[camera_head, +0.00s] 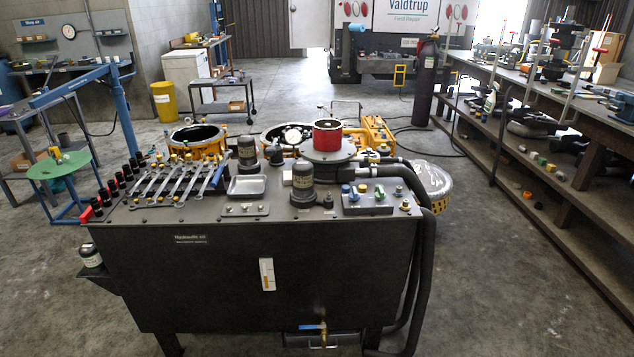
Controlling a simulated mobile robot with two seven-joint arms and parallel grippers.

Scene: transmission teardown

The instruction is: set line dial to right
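I cannot tell for sure which part is the line dial. The dark hydraulic oil tank (250,270) stands in front of me with fittings on its top. A round white-faced gauge (292,136) shows behind the top's rear edge; its reading is too small to make out. A grey valve block (367,205) with blue and yellow knobs sits at the top's right. Several black-handled levers (113,186) line the left edge. Neither of my grippers is in view.
A red-topped filler (326,138), wrenches (178,182) and a metal tray (247,187) crowd the tank top. Thick black hoses (427,260) run down its right side. A long workbench (560,115) stands at right, a green round stand (60,165) at left. Floor between tank and bench is clear.

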